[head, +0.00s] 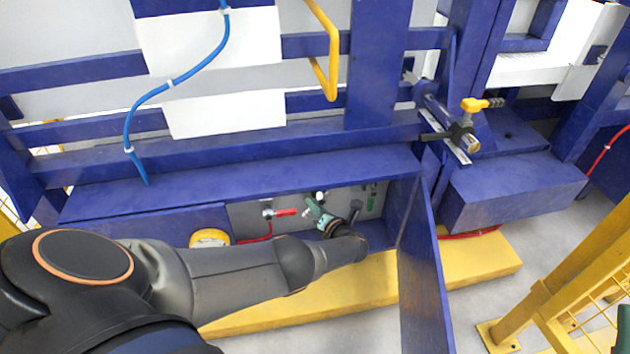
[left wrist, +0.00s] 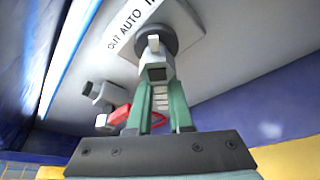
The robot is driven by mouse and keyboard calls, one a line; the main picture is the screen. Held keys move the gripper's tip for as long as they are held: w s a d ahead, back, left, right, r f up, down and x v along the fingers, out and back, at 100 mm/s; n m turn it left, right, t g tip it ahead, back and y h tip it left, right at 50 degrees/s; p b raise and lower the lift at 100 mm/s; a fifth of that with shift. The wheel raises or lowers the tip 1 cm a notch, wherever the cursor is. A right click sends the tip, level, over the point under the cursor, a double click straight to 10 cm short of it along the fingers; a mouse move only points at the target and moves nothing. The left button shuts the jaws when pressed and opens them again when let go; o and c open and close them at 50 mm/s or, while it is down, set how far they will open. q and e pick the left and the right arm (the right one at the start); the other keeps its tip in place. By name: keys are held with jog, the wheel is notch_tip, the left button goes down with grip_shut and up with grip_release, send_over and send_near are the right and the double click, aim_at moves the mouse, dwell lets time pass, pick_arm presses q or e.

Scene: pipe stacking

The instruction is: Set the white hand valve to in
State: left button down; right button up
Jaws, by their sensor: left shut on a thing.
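The white hand valve (left wrist: 153,43) shows in the left wrist view, under a label strip reading OUT, AUTO and a partly cut-off last word. Its pale lever runs down between the green fingers of my left gripper (left wrist: 158,85), which is shut on it. In the head view my left gripper (head: 322,217) is at the grey panel (head: 245,215) inside the low blue recess. My forearm and the gripper hide part of the panel there. The exact setting of the lever is hard to read.
A red-handled valve (head: 285,212) is left of my gripper on the panel, and a green handle (head: 371,190) is to the right. A blue door (head: 420,270) stands open on the right. A yellow gauge (head: 209,238) and yellow beam (head: 345,300) are close to my arm.

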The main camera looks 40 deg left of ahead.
pick_arm(q)
jog(key=shift+s+f, duration=0.1)
jog(key=shift+s, duration=0.1)
jog(key=c, duration=0.8)
grip_release()
jog(key=shift+w, duration=0.1)
jog(key=shift+r, duration=0.2)
pick_arm(e)
jog(key=shift+r, duration=0.1)
